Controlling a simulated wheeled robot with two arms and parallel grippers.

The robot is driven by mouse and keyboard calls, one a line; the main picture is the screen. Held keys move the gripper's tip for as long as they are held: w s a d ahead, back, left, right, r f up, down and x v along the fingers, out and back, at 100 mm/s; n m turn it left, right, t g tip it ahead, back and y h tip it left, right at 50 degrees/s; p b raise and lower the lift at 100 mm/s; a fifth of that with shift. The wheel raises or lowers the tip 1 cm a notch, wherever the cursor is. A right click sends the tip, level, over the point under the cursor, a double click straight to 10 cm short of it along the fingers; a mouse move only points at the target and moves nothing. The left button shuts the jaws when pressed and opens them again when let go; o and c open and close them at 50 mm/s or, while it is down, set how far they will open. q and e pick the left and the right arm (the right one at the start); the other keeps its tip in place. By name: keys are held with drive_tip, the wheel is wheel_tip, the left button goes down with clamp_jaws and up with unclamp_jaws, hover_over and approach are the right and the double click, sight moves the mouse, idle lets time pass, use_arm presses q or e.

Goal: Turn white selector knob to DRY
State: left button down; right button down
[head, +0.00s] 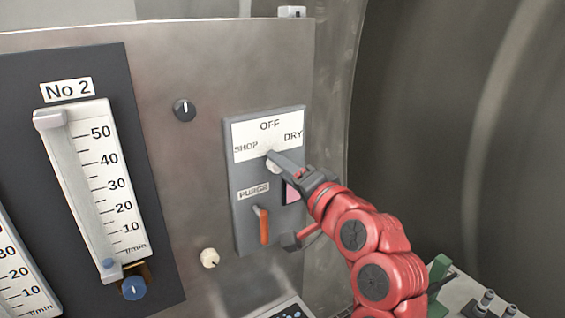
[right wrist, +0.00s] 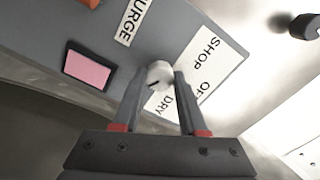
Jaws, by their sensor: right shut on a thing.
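The white selector knob (head: 272,167) is on the grey switch plate (head: 240,215), below a white label (head: 270,138) reading SHOP, OFF and DRY. My right gripper (head: 279,160) reaches it from the lower right and partly hides it in the head view. In the right wrist view the knob (right wrist: 158,73) sits between the two fingertips (right wrist: 160,76), which are shut on it. A dark pointer line shows on the knob's edge nearest the gripper, on the side where DRY (right wrist: 167,104) is printed. I cannot tell its exact setting. My left gripper is not in view.
An orange PURGE lever (head: 262,226) is below the knob, and a pink square (right wrist: 88,70) is beside it. A black knob (head: 184,109), a cream knob (head: 209,258) and the No 2 flow gauge (head: 95,180) are on the left. A tunnel wall curves at right.

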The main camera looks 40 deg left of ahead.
drive_tip(key=shift+f, duration=0.1)
idle(0.4)
drive_tip(key=shift+c, duration=2.2)
unclamp_jaws()
drive_tip(key=shift+a, duration=0.1)
